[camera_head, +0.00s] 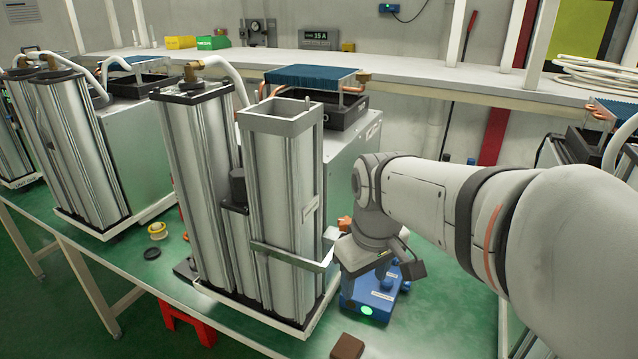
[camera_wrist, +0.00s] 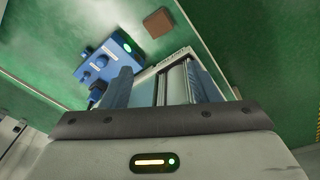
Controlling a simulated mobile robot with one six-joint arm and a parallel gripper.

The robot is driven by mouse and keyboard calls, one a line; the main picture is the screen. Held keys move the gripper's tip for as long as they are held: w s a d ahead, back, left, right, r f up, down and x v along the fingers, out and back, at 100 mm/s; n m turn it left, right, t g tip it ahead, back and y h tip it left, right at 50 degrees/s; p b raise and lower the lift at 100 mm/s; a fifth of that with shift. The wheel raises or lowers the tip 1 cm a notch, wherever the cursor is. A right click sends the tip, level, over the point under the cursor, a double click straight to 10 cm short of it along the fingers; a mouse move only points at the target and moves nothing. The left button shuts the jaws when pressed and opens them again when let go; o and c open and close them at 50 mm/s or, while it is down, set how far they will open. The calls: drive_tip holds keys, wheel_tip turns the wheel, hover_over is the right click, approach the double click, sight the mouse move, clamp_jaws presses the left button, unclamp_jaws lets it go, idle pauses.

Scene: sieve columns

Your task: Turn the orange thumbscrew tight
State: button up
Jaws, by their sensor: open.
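The orange thumbscrew (camera_head: 345,223) shows as a small orange piece in the head view, just right of the front column and partly hidden by my wrist. A metal band (camera_head: 290,258) wraps the lower part of this open-topped column (camera_head: 262,180). My gripper (camera_head: 362,270) points down to the right of the column, close to the band's end and above the blue box. In the wrist view my gripper (camera_wrist: 160,85) has its jaws apart, with the column's base seen beyond them. I cannot make out the thumbscrew there. Nothing is visibly held.
A blue box (camera_head: 373,300) with knobs and a green light stands below my gripper; it also shows in the wrist view (camera_wrist: 105,60). A brown block (camera_head: 347,347) lies in front. Green bench surface is clear at the right.

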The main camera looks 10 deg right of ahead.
sight(346, 221)
drive_tip(key=w+r+n+p, duration=0.1)
drive_tip(key=w+r+n, duration=0.2)
drive_tip(key=w, duration=0.1)
drive_tip(key=w+r+n+g+p, duration=0.1)
drive_tip(key=w+r+n, duration=0.2)
drive_tip(key=w, duration=0.2)
drive_tip(key=w+r+n+p, duration=0.2)
drive_tip(key=w+r+n, duration=0.1)
drive_tip(key=w, duration=0.2)
drive_tip(key=shift+r+g, duration=0.3)
drive_tip(key=shift+g, duration=0.1)
drive_tip(key=shift+w+r+n, duration=0.1)
drive_tip(key=shift+w+n, duration=0.2)
drive_tip(key=shift+w, duration=0.1)
drive_tip(key=shift+w+f, duration=0.1)
drive_tip(key=shift+f, duration=0.15)
wheel_tip(346, 221, down, 7)
drive_tip(key=shift+f+p, duration=0.1)
drive_tip(key=shift+p, duration=0.2)
